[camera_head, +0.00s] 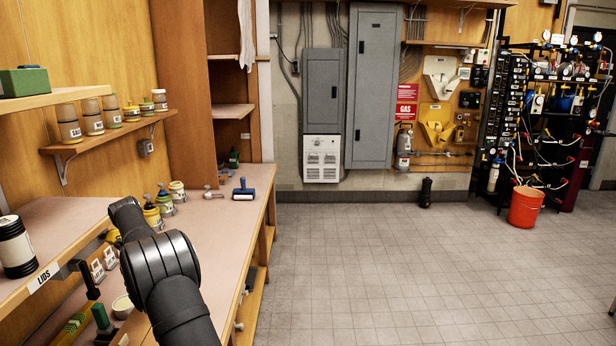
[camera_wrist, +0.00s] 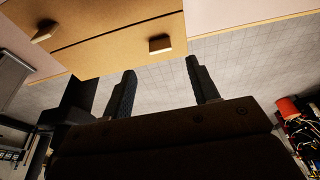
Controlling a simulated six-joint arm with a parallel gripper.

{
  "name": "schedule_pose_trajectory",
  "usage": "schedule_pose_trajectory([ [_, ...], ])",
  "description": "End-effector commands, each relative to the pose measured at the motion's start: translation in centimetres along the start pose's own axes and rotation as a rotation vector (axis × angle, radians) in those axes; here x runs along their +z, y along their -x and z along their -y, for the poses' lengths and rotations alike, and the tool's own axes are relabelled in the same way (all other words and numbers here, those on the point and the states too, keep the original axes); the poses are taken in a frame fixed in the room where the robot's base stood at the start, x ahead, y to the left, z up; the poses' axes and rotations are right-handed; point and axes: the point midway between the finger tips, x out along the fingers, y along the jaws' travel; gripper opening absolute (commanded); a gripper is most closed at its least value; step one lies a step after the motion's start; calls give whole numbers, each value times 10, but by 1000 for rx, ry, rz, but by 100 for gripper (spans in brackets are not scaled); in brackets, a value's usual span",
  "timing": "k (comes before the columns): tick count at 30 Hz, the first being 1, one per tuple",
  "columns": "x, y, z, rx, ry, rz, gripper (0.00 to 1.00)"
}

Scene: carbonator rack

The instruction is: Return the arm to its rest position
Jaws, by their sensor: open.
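My gripper (camera_wrist: 160,66) shows in the wrist view as two dark fingers standing well apart. Nothing is held between them; grey floor and the lower part of a wooden drawer front show beyond. In the head view my black arm (camera_head: 165,262) rises from the bottom edge and bends over the left workbench. I cannot make out my gripper clearly in that view.
The pinkish workbench (camera_head: 215,225) carries several jars (camera_head: 152,214) and a blue-handled tool (camera_head: 244,189). A LIDS shelf (camera_head: 45,277) with a dark canister (camera_head: 15,247) is close left. A jar shelf (camera_head: 110,132) hangs above. Open floor (camera_head: 380,270) lies right; a red bucket (camera_head: 525,206) stands far.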

Motion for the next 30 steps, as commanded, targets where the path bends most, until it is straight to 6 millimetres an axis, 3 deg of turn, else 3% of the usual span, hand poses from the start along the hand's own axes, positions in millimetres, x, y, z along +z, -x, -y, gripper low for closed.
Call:
schedule_pose_trajectory([
  [8, 0, 46, 0, -1, 0, 1, 55],
  [27, -1, -76, -1, 4, 0, -2, 55],
  [30, -6, -73, 0, 0, -3, 64, 55],
])
